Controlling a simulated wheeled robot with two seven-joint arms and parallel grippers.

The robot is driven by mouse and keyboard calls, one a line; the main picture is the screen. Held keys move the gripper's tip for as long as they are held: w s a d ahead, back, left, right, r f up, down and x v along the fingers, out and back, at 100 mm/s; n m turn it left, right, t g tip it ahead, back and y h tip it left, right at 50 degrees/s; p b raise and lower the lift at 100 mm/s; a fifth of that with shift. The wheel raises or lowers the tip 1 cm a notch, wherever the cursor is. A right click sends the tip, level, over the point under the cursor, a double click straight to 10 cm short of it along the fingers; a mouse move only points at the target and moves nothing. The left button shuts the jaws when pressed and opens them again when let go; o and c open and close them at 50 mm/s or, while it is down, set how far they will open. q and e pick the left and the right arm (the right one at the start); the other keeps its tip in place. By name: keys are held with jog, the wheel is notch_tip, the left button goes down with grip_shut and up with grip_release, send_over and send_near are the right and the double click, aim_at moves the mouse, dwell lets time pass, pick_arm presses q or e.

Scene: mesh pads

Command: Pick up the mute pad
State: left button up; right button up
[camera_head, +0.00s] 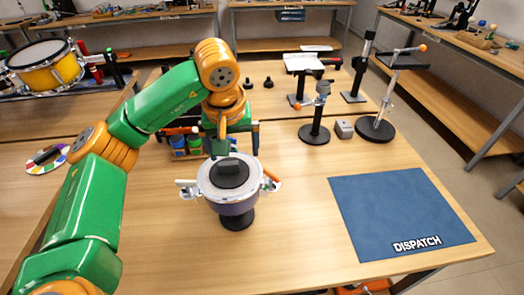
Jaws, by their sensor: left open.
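The mute pad, a black round pad with a raised block on top (231,178), lies on the pale head of a small drum. The drum (236,206) stands on a dark round base near the middle of the table, with side brackets. My left gripper (232,152) is open and empty, just above and behind the pad. Its fingers spread to either side, and I cannot tell whether they touch anything. The left arm comes in from the left. My right gripper is not in view.
A blue mat marked DISPATCH (394,210) lies bare on the right. Black stands (314,131) and a small grey block (344,129) are behind it. Coloured containers (180,146) sit behind the drum. A yellow drum (45,64) is at far left. Wood is clear beside the mat.

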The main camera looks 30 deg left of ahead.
aim_at(228, 163)
pick_arm(q)
jog(key=shift+w+a+r+y, duration=0.2)
jog(key=shift+a+r+y, duration=0.05)
jog(key=shift+a+y, duration=0.1)
jog(key=f, duration=0.1)
jog(key=a+f+p, duration=0.1)
jog(key=s+f, duration=0.1)
jog(key=shift+a+f, duration=0.1)
jog(key=shift+a, duration=0.3)
jog(key=x, duration=0.3)
jog(key=shift+p, duration=0.35)
jog(key=shift+w+d+f, duration=0.1)
jog(key=shift+w+f, duration=0.05)
jog(key=shift+w, duration=0.05)
jog(key=shift+w+d, duration=0.1)
jog(key=shift+c, duration=0.7)
jog(key=c, duration=1.3)
